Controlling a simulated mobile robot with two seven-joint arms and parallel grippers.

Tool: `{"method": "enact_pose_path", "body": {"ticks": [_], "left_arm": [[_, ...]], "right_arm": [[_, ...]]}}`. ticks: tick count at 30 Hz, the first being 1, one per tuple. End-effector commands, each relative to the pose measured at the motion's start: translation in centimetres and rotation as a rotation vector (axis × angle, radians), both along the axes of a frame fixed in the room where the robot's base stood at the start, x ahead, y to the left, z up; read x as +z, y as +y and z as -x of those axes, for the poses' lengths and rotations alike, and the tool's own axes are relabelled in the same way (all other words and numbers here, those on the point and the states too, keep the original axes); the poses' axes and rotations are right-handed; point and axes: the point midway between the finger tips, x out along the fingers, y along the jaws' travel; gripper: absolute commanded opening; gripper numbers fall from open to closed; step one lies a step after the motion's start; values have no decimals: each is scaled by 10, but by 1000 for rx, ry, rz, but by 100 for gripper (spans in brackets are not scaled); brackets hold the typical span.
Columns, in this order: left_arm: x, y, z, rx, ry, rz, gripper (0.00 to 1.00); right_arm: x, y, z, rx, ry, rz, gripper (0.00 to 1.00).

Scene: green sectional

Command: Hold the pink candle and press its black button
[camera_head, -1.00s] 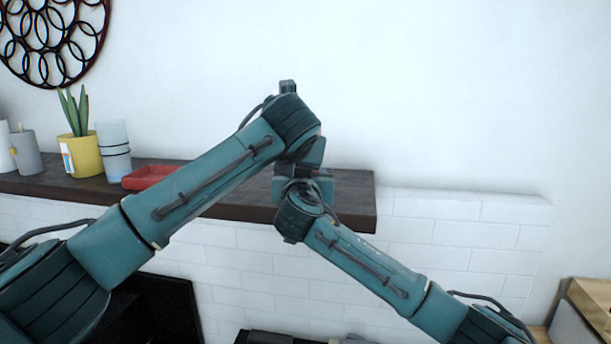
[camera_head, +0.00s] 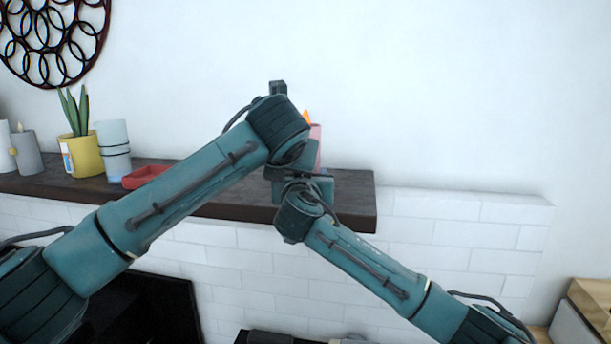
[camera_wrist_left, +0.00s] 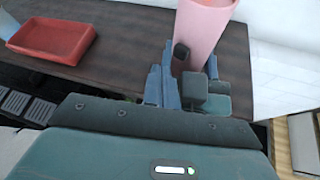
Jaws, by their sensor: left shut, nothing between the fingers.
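The pink candle (camera_wrist_left: 205,30) stands at the top of the left wrist view, its top cut off. In the head view a strip of it (camera_head: 317,143) and its orange flame-shaped tip (camera_head: 306,116) show behind my left arm. A small dark piece, apparently the black button (camera_wrist_left: 181,52), shows against its lower side. My left gripper (camera_wrist_left: 166,65) is shut and empty, its fingertips just left of the candle. Part of my right gripper (camera_wrist_left: 213,85) appears close by the candle's base; its fingers are mostly hidden, so I cannot tell its grip.
A dark wooden shelf (camera_head: 235,200) runs along the white wall. A red tray (camera_head: 145,177), a yellow plant pot (camera_head: 86,157), a striped cup (camera_head: 115,160) and a grey candle (camera_head: 27,155) stand left of my arms.

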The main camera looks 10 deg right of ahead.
Motion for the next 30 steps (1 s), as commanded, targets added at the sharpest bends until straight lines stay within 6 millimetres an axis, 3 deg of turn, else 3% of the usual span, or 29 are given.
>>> {"method": "enact_pose_path", "body": {"ticks": [15, 28, 29, 30], "left_arm": [[0, 36, 35, 1, 0, 2, 0], [0, 39, 38, 0, 0, 1, 0], [0, 39, 38, 0, 0, 1, 0], [0, 38, 38, 0, 0, 1, 0]], "right_arm": [[0, -1, 0, -1, 1, 0, 30], [0, 0, 0, -1, 1, 0, 30], [0, 0, 0, -1, 1, 0, 57], [0, 0, 0, -1, 1, 0, 61]]}}
